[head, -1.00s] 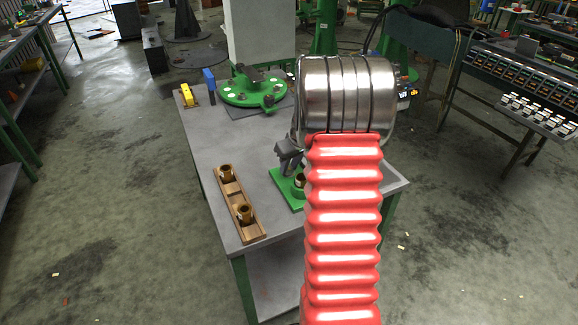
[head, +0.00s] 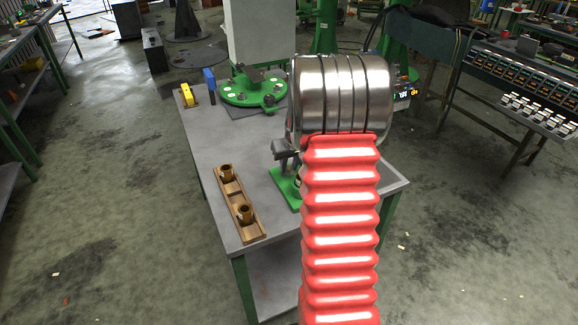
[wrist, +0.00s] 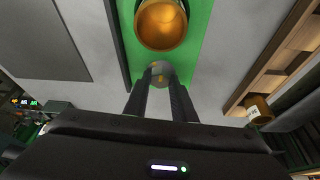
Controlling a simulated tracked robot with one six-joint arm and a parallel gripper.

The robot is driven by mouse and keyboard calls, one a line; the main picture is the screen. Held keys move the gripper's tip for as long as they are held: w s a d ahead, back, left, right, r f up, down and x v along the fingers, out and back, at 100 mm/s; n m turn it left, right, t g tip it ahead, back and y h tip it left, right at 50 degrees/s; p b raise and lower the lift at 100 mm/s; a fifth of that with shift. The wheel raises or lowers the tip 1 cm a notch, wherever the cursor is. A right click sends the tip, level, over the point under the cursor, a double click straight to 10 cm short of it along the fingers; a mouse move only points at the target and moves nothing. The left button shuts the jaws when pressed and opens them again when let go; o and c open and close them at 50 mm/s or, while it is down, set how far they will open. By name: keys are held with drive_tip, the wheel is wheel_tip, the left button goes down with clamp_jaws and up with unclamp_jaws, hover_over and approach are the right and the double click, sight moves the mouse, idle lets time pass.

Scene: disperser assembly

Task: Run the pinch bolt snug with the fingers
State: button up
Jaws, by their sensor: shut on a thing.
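The pinch bolt (wrist: 160,70) shows in the wrist view as a small grey head between my two dark fingertips. My gripper (wrist: 159,82) is shut on it. Just beyond the bolt is a round brass part (wrist: 161,24) on a green plate (wrist: 203,22); the bolt lies beside the brass part. In the head view the green plate (head: 286,186) is on the table, partly behind my arm. My gripper's grey body (head: 285,150) shows above the plate there, with the fingertips and bolt hidden. How deep the bolt sits cannot be seen.
A wooden tray (head: 232,190) with two brass bushings stands left on the grey table (head: 210,140). A round green fixture (head: 255,88) is at the back, with yellow (head: 187,95) and blue (head: 209,79) items to its left. The table between them is clear.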

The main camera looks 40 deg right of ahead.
drive_tip(key=shift+m, duration=0.3)
drive_tip(key=o, duration=1.1)
drive_tip(key=shift+c, duration=0.2)
drive_tip(key=shift+r, duration=0.15)
drive_tip(key=v, duration=1.3)
drive_tip(key=shift+a, duration=0.2)
drive_tip(key=shift+s+r, duration=0.1)
drive_tip(key=shift+s, duration=0.05)
